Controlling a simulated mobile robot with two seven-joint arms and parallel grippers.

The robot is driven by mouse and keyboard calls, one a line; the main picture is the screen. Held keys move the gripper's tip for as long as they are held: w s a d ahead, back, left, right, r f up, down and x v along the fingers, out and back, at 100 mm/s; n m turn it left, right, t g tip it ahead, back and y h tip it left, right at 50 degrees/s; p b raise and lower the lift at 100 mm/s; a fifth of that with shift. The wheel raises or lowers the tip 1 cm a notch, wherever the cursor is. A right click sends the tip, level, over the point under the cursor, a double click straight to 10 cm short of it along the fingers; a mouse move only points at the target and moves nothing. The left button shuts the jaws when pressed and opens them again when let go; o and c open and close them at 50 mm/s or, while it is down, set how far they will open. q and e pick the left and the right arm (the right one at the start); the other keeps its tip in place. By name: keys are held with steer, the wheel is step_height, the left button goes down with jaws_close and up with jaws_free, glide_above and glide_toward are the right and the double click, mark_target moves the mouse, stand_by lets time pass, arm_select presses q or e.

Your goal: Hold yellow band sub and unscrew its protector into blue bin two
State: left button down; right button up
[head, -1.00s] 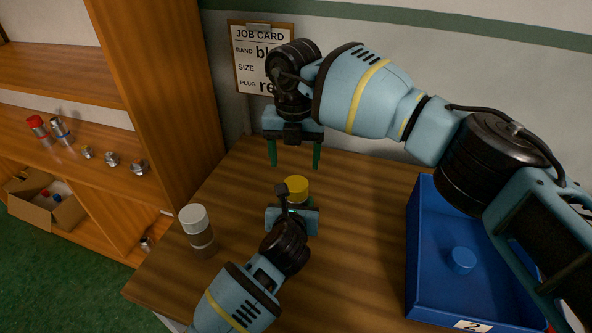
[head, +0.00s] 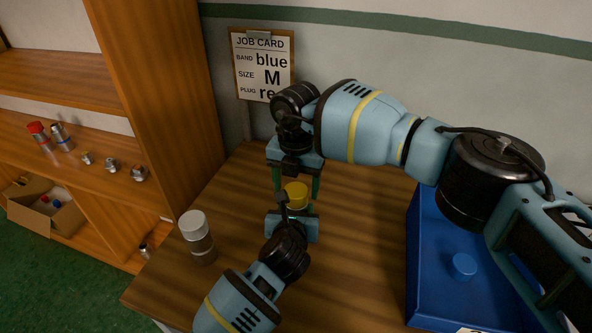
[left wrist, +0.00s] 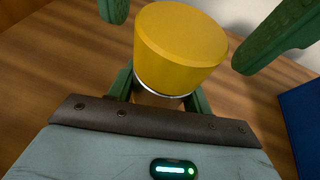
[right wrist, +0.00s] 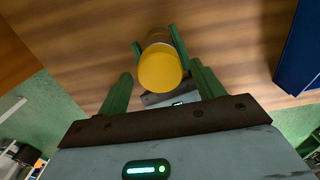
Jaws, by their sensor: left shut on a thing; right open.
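The yellow protector (head: 297,194) sits on top of the yellow band sub, whose body is mostly hidden below it. My left gripper (head: 297,210) is shut on the sub just under the protector, and the protector points up; this also shows in the left wrist view (left wrist: 180,48). My right gripper (head: 296,184) is open above it, its green fingers on either side of the protector with gaps. In the right wrist view the protector (right wrist: 160,70) lies between and beyond its fingertips. The blue bin (head: 425,270) stands at the right of the table, partly behind my right arm.
A blue cap (head: 462,266) lies in the bin. A job card (head: 262,66) hangs on the wall. Shelves at left hold several fittings (head: 112,165), with a cardboard box (head: 48,208) below.

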steer(key=shift+f, duration=1)
steer(key=c, duration=1)
steer(key=n, duration=0.9)
steer(key=o, duration=1.1)
